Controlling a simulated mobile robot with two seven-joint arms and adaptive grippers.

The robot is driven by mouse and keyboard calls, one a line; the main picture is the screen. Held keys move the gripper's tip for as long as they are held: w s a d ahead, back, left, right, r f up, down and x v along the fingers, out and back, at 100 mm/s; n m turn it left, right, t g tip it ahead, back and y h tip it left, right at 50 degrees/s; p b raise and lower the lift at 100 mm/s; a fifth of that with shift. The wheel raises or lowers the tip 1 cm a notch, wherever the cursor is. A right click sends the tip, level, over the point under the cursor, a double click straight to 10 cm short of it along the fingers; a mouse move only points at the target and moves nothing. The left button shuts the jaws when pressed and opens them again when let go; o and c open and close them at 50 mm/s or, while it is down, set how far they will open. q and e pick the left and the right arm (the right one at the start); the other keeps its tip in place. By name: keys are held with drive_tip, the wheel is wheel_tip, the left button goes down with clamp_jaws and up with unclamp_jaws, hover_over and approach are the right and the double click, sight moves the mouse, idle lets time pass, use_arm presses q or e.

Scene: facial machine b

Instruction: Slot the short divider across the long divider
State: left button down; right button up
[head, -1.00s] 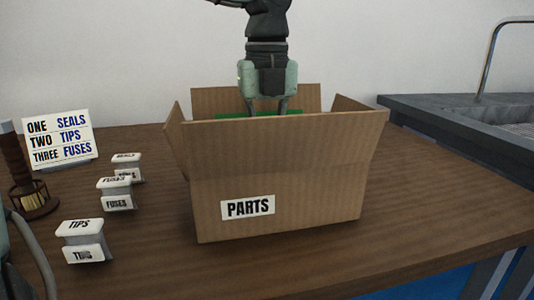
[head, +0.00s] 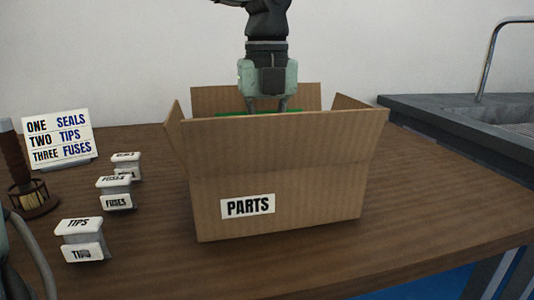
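An open cardboard box (head: 310,190) labelled PARTS stands on the wooden table. A green edge (head: 232,113) shows just above the box's front wall, below and beside a gripper; most of that green thing is hidden inside. I cannot tell which divider it is. One gripper (head: 268,104) points straight down into the box, its fingertips hidden behind the front wall. I take it to be my right one; its fingers show apart at the top, but what lies between them is hidden. Part of my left arm (head: 25,250) shows at the lower left edge; its fingertips are out of view.
Small white-lidded containers labelled TIPS (head: 80,238), FUSES (head: 115,192) and SEALS (head: 126,165) stand left of the box. A sign (head: 58,137) and a brown-handled tool in a holder (head: 33,200) stand further left. A grey sink (head: 470,118) is at right.

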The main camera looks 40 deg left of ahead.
use_arm(q)
drive_tip(key=c, duration=1.5)
unclamp_jaws()
drive_tip(key=shift+o, duration=0.2)
drive_tip(key=shift+r, duration=0.15)
drive_tip(key=shift+r+p, duration=2.5)
drive_tip(key=shift+r, duration=0.85)
